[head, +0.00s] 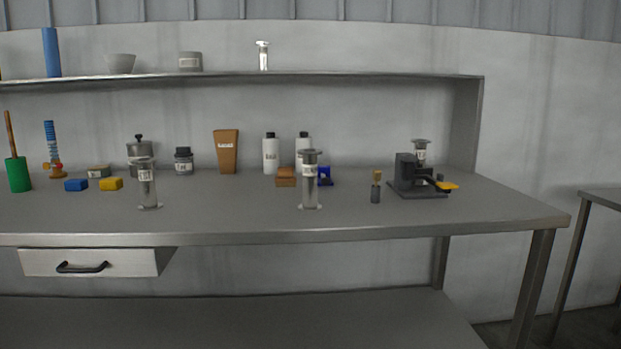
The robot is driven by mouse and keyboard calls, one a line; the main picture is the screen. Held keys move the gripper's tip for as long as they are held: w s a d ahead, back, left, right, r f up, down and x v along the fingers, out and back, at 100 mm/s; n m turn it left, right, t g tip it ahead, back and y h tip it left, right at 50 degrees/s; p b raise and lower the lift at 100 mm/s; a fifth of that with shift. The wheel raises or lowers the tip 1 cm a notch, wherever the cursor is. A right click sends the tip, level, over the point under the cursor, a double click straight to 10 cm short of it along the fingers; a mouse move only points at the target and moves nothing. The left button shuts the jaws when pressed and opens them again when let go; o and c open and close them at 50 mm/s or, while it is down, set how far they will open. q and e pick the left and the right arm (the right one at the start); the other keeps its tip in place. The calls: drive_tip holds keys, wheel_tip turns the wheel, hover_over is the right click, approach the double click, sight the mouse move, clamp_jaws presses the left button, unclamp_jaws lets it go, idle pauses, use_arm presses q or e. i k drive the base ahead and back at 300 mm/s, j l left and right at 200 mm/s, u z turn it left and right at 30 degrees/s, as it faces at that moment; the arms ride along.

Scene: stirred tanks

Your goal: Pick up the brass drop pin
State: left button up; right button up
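Neither of my grippers is in the head view.
A black device (405,175) with a yellow-ended lever (447,186) stands to its right. A clear labelled cylinder (310,185) stands to its left, with a brown block (286,177) and white bottles (270,155) behind. The front bench strip (240,218) is clear. A shelf (350,75) overhangs the back.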

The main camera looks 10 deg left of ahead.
sight(376, 176)
drive_tip(key=i+l+u, duration=0.25)
drive_tip(key=l, duration=0.8)
drive_tip(key=l+u, duration=0.25)
drive_tip(key=l, duration=0.8)
